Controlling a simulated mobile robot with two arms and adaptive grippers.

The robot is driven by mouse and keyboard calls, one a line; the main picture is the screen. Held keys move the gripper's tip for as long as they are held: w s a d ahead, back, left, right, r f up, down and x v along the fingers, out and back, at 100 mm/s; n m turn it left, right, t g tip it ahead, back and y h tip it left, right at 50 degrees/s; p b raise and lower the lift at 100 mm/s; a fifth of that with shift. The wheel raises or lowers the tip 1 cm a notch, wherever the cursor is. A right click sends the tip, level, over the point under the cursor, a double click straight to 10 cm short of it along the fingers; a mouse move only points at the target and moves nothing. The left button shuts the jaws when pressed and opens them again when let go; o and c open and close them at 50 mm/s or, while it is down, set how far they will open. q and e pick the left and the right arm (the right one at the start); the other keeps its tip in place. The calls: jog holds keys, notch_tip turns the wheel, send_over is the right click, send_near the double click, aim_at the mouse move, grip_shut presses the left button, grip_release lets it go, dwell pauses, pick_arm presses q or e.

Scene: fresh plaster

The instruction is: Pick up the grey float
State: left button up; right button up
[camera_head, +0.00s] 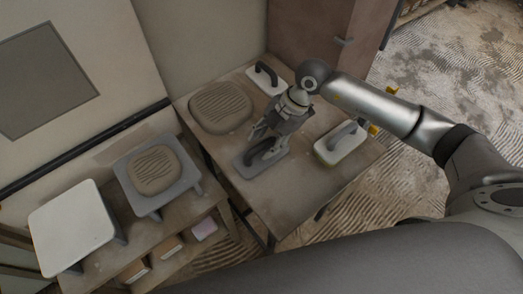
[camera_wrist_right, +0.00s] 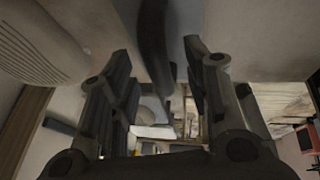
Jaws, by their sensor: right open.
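The grey float (camera_head: 247,172) lies flat on the wooden table, with its dark handle upward. My right gripper (camera_head: 266,141) is just above it, pointing down at the handle. In the right wrist view the dark handle (camera_wrist_right: 153,40) shows between the two open fingers of my right gripper (camera_wrist_right: 160,62), with a gap beside it. Part of the grey plate (camera_wrist_right: 181,62) shows behind the handle. The gripper covers part of the float in the head view. My left gripper is not in view.
A float with a pale plate (camera_head: 339,147) lies to the right, and a black-handled one (camera_head: 268,78) at the back. A plaster mound (camera_head: 221,106) sits on the table (camera_head: 296,212). On the left are a plaster-loaded board (camera_head: 131,176) and a white board (camera_head: 70,226).

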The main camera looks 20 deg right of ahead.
jog(key=shift+x, duration=1)
grip_shut()
jog(key=shift+r, duration=0.1)
